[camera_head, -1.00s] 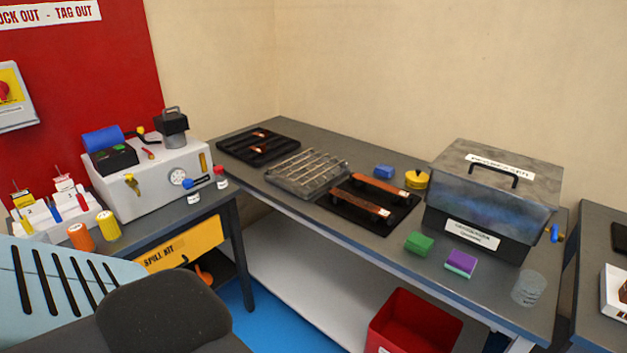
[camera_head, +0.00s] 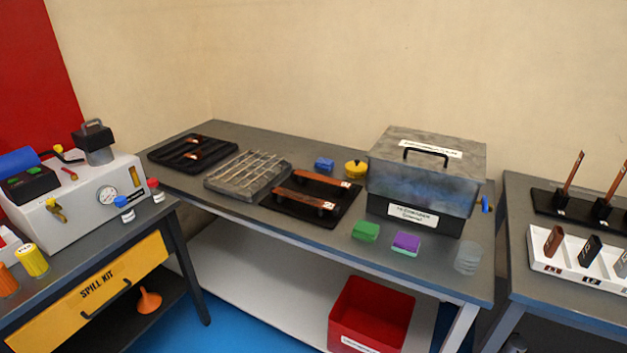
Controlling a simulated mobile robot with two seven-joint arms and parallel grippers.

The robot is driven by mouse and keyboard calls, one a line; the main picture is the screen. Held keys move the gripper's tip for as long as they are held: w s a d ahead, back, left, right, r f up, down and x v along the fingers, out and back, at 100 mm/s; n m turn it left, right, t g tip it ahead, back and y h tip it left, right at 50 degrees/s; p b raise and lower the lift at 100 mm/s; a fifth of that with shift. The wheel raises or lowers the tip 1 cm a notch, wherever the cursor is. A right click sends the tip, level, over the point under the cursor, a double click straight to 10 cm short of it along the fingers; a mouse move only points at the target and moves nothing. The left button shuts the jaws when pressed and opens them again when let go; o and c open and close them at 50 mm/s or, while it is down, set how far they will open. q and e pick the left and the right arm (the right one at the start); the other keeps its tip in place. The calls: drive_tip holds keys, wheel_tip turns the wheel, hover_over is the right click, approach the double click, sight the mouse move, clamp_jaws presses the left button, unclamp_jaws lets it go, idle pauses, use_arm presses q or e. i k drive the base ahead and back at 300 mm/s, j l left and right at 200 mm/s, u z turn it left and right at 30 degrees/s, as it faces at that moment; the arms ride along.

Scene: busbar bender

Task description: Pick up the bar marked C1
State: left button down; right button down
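Two long copper bars lie side by side on a black mat (camera_head: 268,203) on the middle bench: a rear bar (camera_head: 318,178) and a front bar (camera_head: 300,201). Each has a small white tag at its right end, too small to read. Two short copper pieces (camera_head: 193,155) lie in a black tray (camera_head: 165,162) at the bench's left end. Copper bars (camera_head: 574,172) also stand upright in a black rack (camera_head: 545,208) on the right table. I cannot tell which bar is marked C1. Neither gripper is in view.
A wire rack (camera_head: 246,174), blue block (camera_head: 324,165), yellow round item (camera_head: 355,168) and large lidded box (camera_head: 424,175) surround the mat. Green (camera_head: 366,231) and purple (camera_head: 406,243) blocks and a clear cup (camera_head: 467,258) sit in front. A red bin (camera_head: 370,312) is below.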

sight(315, 176)
drive_tip(key=i+j, duration=0.15)
drive_tip(key=j, duration=0.25)
drive_tip(key=i+j, duration=0.15)
drive_tip(key=j, duration=0.2)
drive_tip(key=i+j, duration=0.15)
drive_tip(key=j, duration=0.25)
drive_tip(key=i+j, duration=0.15)
drive_tip(key=j, duration=0.2)
drive_tip(key=i+j, duration=0.15)
drive_tip(key=j, duration=0.25)
drive_tip(key=z, duration=1.15)
